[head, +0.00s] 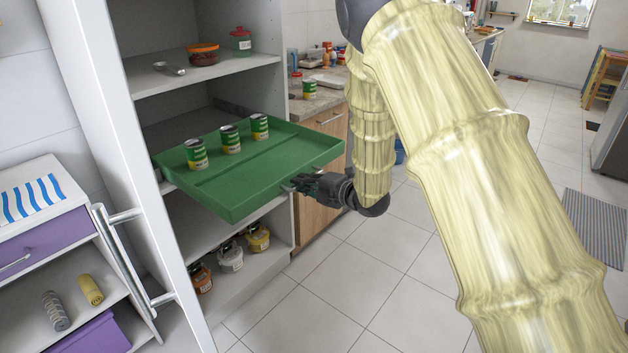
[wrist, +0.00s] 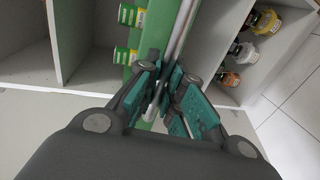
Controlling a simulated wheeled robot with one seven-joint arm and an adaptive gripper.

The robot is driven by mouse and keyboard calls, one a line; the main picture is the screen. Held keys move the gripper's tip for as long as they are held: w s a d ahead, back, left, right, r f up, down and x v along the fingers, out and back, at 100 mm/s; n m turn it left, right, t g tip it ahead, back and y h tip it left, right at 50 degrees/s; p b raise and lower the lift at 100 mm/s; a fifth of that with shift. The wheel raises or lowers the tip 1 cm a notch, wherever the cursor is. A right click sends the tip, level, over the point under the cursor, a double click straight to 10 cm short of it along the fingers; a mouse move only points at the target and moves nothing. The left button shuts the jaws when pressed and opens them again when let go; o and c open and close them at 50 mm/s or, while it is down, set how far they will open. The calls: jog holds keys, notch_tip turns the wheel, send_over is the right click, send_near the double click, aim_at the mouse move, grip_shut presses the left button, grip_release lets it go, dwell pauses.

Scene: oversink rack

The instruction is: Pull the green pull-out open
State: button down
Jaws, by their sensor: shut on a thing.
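The green pull-out (head: 225,185) is a shallow tray that sticks out of the tall grey cabinet, with several green-labelled cans (head: 230,139) standing on it. My gripper (head: 292,186) is at the tray's front edge, on the right part of it. In the wrist view my gripper (wrist: 167,98) has its teal finger pads around a metal bar handle (wrist: 183,30) on the front of the green pull-out (wrist: 150,40). The gripper is shut on this handle. The pads hide part of the bar.
The cabinet shelf above (head: 150,78) holds a bowl and a jar. Jars (head: 231,257) stand on the shelf below the tray. An open door with a metal handle (head: 128,262) stands at the left. The tiled floor (head: 300,300) in front is clear.

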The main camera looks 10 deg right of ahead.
jog(key=shift+s, duration=0.2)
jog(key=shift+f, duration=0.1)
jog(key=c, duration=1.5)
grip_release()
jog(key=shift+d, duration=0.1)
jog(key=shift+c, duration=0.2)
jog(key=v, duration=1.2)
